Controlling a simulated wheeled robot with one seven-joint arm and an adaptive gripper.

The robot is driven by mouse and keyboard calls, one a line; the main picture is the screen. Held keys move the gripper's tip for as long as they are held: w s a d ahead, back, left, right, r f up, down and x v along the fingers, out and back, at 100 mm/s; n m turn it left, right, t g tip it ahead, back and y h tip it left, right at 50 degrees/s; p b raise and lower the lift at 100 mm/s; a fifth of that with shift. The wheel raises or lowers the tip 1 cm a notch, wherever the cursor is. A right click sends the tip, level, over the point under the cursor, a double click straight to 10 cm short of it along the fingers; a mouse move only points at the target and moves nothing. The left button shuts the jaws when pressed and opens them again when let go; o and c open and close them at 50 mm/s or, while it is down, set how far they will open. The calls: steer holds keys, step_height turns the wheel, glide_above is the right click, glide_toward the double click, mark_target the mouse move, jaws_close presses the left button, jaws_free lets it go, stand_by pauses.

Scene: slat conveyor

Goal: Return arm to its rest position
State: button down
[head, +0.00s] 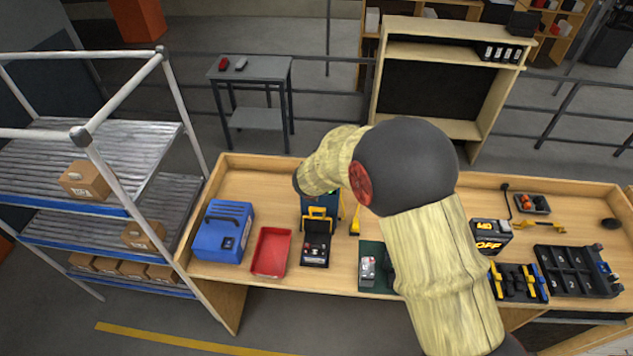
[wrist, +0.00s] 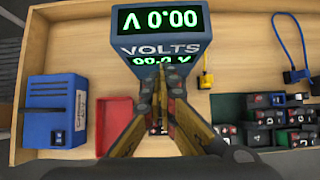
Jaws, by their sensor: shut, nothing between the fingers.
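My arm, in a pale yellow cover with a dark joint, reaches over the wooden bench (head: 235,178) in the head view and bends down toward its left half. My gripper (wrist: 161,85) shows in the wrist view with its yellow and dark fingers closed together and nothing held. The fingers overlap the blue voltmeter (wrist: 165,42), which reads 0.00; I cannot tell whether they touch it. In the head view my arm partly hides the voltmeter (head: 321,200). A dark battery holder (head: 315,250) lies in front of it.
A blue case (head: 223,232) and a red tray (head: 270,252) stand left of the voltmeter. A green mat (head: 370,284) with dark blocks lies right of it. A black slotted tray (head: 575,270) is at the bench's right. A metal rack (head: 120,140) adjoins the left end.

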steer(key=s+d+m+g+h+b, duration=0.3)
steer(key=s+d+m+g+b, duration=0.35)
steer(key=s+d+m, duration=1.4)
steer(key=s+d+f+m+t+y+b, duration=0.1)
steer(key=s+f+m+b, duration=0.3)
steer(key=b, duration=1)
steer(key=s+d+f+m+t+y+b, duration=0.2)
steer(key=s+f+m+t+b, duration=0.1)
steer(key=s+m+b, duration=0.8)
steer(key=s+b, duration=0.2)
steer(key=b, duration=0.1)
steer(key=shift+s+f+t, duration=0.35)
steer(key=shift+s+f, duration=0.05)
steer(key=c, duration=2.6)
jaws_free()
